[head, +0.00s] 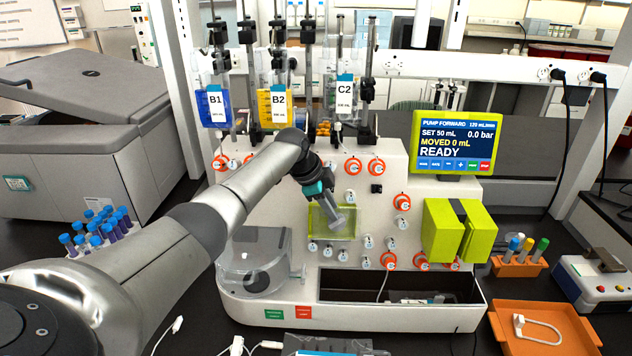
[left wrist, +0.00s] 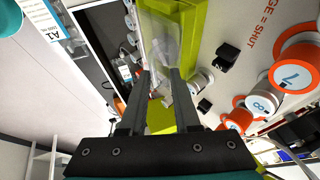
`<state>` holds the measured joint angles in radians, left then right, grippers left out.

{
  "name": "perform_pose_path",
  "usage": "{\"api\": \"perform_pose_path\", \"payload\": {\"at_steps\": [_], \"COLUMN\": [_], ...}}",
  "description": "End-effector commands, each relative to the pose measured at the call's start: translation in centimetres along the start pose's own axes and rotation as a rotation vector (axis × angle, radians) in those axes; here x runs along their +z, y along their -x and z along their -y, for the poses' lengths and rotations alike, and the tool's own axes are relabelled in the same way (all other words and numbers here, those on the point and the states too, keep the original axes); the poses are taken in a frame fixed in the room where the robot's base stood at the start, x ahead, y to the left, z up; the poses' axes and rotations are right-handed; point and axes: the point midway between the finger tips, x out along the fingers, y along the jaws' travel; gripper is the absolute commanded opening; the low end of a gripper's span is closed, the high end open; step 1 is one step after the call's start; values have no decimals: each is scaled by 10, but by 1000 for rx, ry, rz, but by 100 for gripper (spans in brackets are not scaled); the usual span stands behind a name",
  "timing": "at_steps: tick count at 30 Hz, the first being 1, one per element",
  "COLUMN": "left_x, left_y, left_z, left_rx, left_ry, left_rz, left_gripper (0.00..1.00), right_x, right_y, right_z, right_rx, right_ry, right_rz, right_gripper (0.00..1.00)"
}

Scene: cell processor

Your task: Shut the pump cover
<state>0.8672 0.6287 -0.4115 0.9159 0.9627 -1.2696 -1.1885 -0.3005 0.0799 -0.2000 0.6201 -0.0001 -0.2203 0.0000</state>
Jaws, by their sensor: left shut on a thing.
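The pump is a yellow-green block low on the white front of the cell processor in the head view, and its clear pump cover (head: 347,232) shows over it. The cover also shows as a clear panel in the left wrist view (left wrist: 168,32), beside yellow-green parts. My left gripper (head: 336,222) reaches down to it from the upper left. Its two dark fingers (left wrist: 160,75) are close together with a clear part of the cover between their tips. The fingers hide part of the cover, and its exact angle is hard to tell. My right gripper is not in view.
Orange-ringed knobs (head: 376,166) and small white valves surround the pump. A larger yellow-green box (head: 440,232) stands to its right, under the screen (head: 457,141) reading READY. A clear round lid (head: 250,258) lies to its left, an open trough (head: 345,292) below.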

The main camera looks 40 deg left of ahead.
Motion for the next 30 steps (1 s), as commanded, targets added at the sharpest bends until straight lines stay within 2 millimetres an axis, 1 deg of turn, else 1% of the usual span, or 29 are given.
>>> {"api": "perform_pose_path", "payload": {"at_steps": [1,8,13,18,21,25,30], "left_x": [0,0,0,0,-1,-1,-1], "left_y": [15,47,78,113,129,142,148], "left_z": [11,6,4,2,0,-1,-1], "left_rx": [-33,-22,-18,-13,-10,-7,-4], "left_ry": [0,-2,-3,-2,-2,-2,-1], "left_rz": [-5,-2,-1,-1,0,-1,0], "left_gripper": [24,24,24,24,24,24,24], "right_x": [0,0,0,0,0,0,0], "right_y": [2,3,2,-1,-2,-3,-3], "right_z": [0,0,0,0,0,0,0], "right_rx": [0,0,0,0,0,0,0], "right_ry": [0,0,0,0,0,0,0], "right_rz": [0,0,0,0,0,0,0], "right_gripper": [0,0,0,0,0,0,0]}}
